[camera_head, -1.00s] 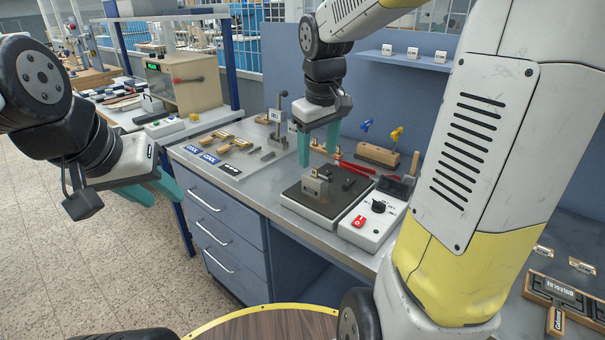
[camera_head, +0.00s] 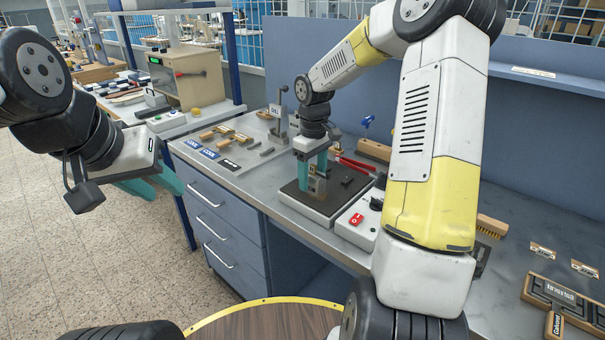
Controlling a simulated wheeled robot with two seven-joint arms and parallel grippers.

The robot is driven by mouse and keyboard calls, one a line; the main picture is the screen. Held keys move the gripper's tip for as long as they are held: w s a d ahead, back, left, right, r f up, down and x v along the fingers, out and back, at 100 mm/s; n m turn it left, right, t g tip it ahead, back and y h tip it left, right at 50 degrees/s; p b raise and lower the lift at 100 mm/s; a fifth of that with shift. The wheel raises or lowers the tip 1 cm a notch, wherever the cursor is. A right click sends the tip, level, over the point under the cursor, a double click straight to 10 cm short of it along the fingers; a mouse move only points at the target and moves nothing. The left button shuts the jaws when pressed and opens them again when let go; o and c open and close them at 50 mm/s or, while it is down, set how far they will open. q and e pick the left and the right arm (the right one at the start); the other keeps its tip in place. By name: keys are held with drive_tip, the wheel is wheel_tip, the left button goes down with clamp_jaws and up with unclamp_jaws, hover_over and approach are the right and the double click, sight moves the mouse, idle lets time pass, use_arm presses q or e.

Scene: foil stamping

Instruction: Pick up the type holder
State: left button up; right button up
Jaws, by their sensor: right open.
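The type holder, as I take it, is a small grey metal block (camera_head: 318,187) standing on the dark plate (camera_head: 340,189) of the stamping unit. My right gripper (camera_head: 312,174) points down over this block with its teal fingers apart, one at the block's left and one by its upper right. Part of the block is hidden by the fingers, and I cannot tell whether they touch it. My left gripper (camera_head: 152,183) is open and empty in the air, left of the bench and over the floor.
A control box with a red switch (camera_head: 356,220) adjoins the plate. Wooden-handled tools (camera_head: 225,132) and printed cards (camera_head: 209,153) lie to its left, near an upright lever device (camera_head: 279,115). A wooden block (camera_head: 374,150) stands behind. A type tray (camera_head: 560,296) lies at the right.

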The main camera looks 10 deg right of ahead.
drive_tip(key=shift+f, duration=0.9)
drive_tip(key=shift+c, duration=0.4)
clamp_jaws()
drive_tip(key=shift+r, duration=0.1)
